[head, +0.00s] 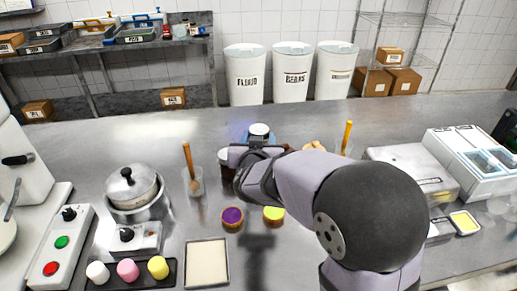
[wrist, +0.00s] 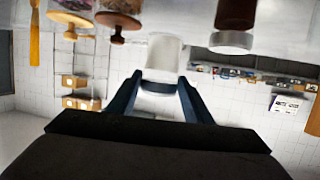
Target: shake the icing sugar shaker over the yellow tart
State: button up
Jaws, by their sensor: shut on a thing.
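My gripper (head: 262,138) is shut on a white shaker (head: 259,130), whose pale top shows just above the fingers in the head view. In the wrist view the white shaker (wrist: 164,58) sits between the two dark blue fingers (wrist: 161,88). It looks roughly upright; its lower part is hidden by my arm in the head view. The yellow tart (head: 273,214) lies on the steel counter, nearer the camera than the shaker and slightly right. A purple tart (head: 232,216) lies just left of it. The shaker is held apart from both tarts.
A brown jar (head: 227,161) with a pale lid stands left of my gripper; it also shows in the wrist view (wrist: 236,14). A clear cup (head: 193,182) with a wooden tool is further left, beside a lidded pot (head: 131,187). A white tray (head: 206,263) lies at the front.

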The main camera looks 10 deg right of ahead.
jog(key=shift+r, duration=1.1)
jog(key=shift+d+r+n+h+p, duration=0.2)
jog(key=shift+r+n+h+p, duration=0.15)
jog(key=shift+n+h+p, duration=0.2)
jog(key=s+d+n+g+h+p, duration=0.2)
jog(key=s+d+h+p, duration=0.3)
jog(key=s+p, duration=0.3)
jog(key=s+d+f+n+g+h+p, duration=0.1)
jog(key=s+d+n+g+h+p, duration=0.1)
jog(key=s+d+h+p, duration=0.3)
jog(key=s+d+g+p, duration=0.1)
jog(key=s+d+p, duration=0.2)
jog(key=s, duration=0.1)
jog(key=shift+s+f+p, duration=0.25)
jog(key=shift+p, duration=0.15)
jog(key=shift+f, duration=0.1)
